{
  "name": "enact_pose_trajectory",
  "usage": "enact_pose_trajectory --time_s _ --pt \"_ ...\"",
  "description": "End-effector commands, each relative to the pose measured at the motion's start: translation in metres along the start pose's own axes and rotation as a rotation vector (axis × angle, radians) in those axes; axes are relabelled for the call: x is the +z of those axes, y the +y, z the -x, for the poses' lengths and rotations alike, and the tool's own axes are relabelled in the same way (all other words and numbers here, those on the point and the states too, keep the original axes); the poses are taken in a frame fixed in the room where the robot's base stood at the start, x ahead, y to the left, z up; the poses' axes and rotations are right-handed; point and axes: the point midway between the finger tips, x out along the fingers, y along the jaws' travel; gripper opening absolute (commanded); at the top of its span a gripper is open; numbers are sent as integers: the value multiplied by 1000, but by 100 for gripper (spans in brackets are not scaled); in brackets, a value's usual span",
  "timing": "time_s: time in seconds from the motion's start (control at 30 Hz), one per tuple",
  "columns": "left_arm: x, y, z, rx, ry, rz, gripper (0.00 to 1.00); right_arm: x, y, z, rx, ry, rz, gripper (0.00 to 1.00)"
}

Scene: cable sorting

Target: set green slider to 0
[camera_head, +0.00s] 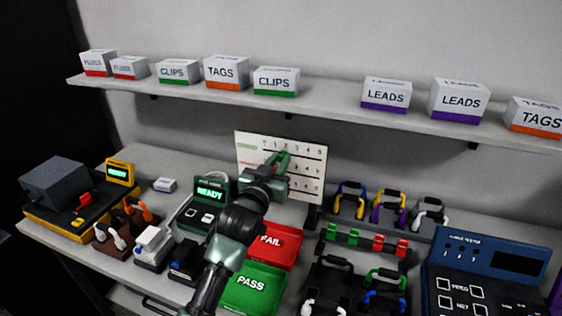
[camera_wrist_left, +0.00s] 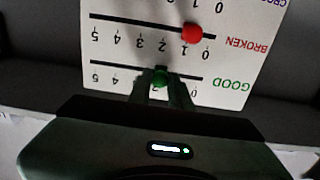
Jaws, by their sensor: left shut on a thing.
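The white slider board (camera_head: 252,146) stands on the bench below the shelf, and it also shows upside down in the left wrist view (camera_wrist_left: 235,70). The green slider (camera_wrist_left: 161,77) sits on the GOOD track, near where 2 falls between the visible 0 and 4. My left gripper (camera_head: 280,160) reaches up to the board and covers part of it. In the left wrist view its fingers (camera_wrist_left: 163,92) are shut on the green slider and hide the numbers beside it. My right gripper is not in view.
A red slider (camera_wrist_left: 192,34) is near 1 on the BROKEN track. The red FAIL tray (camera_head: 287,257) and green PASS tray (camera_head: 240,291) lie under and beside my arm. A rack with coloured clips (camera_head: 365,242) stands to the right. The shelf (camera_head: 330,111) overhangs behind.

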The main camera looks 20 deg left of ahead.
Motion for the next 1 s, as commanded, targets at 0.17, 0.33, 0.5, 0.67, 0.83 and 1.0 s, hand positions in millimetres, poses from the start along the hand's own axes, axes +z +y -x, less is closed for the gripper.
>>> enact_pose_trajectory --time_s 0.17,0.33,0.5,0.67,0.83,1.0 --pt "-2 -40 0 -7 -3 -9 0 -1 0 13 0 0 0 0" --pt "0 -59 0 -6 -2 -4 0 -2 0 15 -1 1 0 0" --pt "0 -62 0 -8 -1 -3 0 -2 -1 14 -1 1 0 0" --pt "0 -62 0 -8 -1 -3 28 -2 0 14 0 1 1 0" --pt "-1 -61 0 -7 0 -3 40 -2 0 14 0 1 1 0" --pt "0 -60 0 -5 -1 -2 40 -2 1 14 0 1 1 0"
